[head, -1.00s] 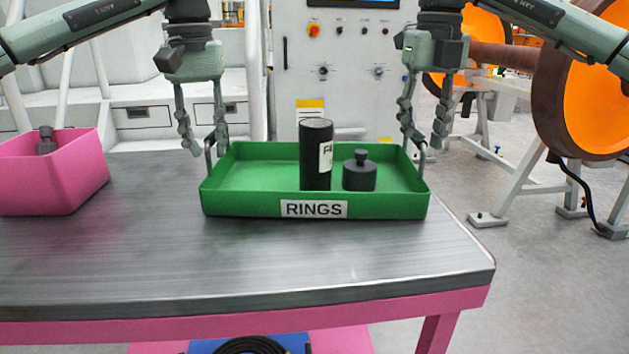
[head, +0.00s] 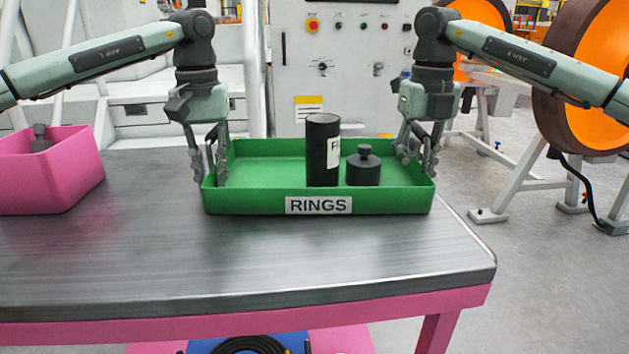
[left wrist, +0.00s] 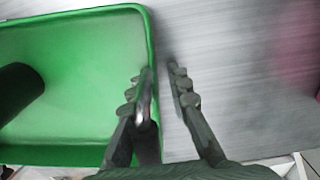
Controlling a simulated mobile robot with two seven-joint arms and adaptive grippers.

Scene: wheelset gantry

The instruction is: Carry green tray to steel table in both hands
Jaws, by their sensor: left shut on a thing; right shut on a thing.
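The green tray (head: 262,203) with a RINGS label stands on the steel table (head: 300,265) near its far right corner. A black cylinder (head: 322,150) with a white label and a dark knobbed piece (head: 363,168) stand upright in its right half. My left gripper (head: 209,172) is shut on the handle at the tray's left end. In the left wrist view its fingers (left wrist: 159,80) straddle the tray's rim and handle. My right gripper (head: 416,158) is shut on the handle at the right end; its fingers partly hide that handle.
A pink bin (head: 50,180) with a dark part in it stands at the table's left. The front of the tabletop is bare. A control cabinet (head: 345,80) stands behind the table. Orange wheels (head: 592,100) on a white stand are at the right, beyond open floor.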

